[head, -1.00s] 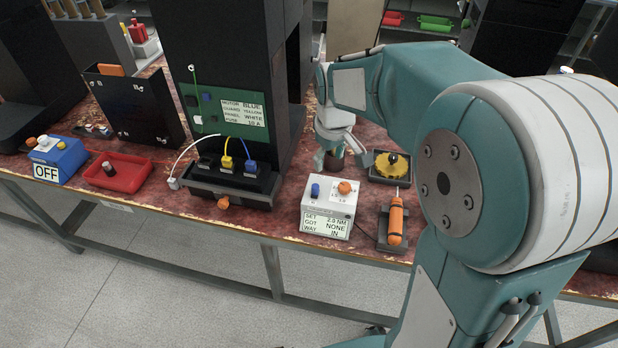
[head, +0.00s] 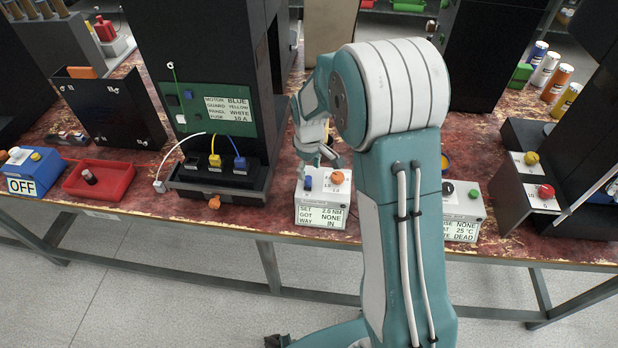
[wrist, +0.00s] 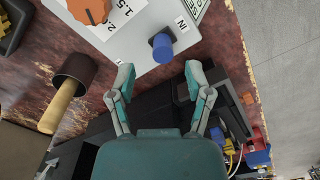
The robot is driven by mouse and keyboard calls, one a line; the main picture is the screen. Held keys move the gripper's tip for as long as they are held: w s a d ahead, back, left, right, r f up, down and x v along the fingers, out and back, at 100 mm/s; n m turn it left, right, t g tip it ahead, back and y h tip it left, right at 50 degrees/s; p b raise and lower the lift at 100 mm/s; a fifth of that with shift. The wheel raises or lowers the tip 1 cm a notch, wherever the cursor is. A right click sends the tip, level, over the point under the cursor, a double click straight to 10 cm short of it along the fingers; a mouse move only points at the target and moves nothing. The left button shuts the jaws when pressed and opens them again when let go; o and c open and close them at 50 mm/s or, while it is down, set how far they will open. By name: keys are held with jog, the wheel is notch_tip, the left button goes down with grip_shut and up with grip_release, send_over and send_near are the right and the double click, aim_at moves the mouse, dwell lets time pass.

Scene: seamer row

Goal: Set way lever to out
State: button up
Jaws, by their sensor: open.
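The white box (head: 322,205) stands at the table's front edge in the head view. Its plate reads SET 2.0 NM, GOT NONE, WAY IN. The blue way lever (head: 308,183) is on its top at the left, beside an orange knob (head: 337,177). In the wrist view the blue lever (wrist: 162,44) is close to the IN label. My gripper (wrist: 160,73) is open and empty, its fingertips just short of the lever, which lies ahead of the gap between them. In the head view my gripper (head: 318,155) is just behind the box, partly hidden by my arm.
A mallet (wrist: 67,90) with a wooden handle lies left of the gripper in the wrist view. A black stand with a blue and a yellow plug (head: 214,160) is left of the box. A red tray (head: 98,180) sits farther left. My arm hides the table right of the box.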

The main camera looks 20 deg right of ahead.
aim_at(308, 177)
jog(key=f, duration=0.4)
jog(key=shift+a+f, duration=0.15)
jog(key=shift+a, duration=0.1)
jog(key=shift+d, duration=0.15)
grip_shut()
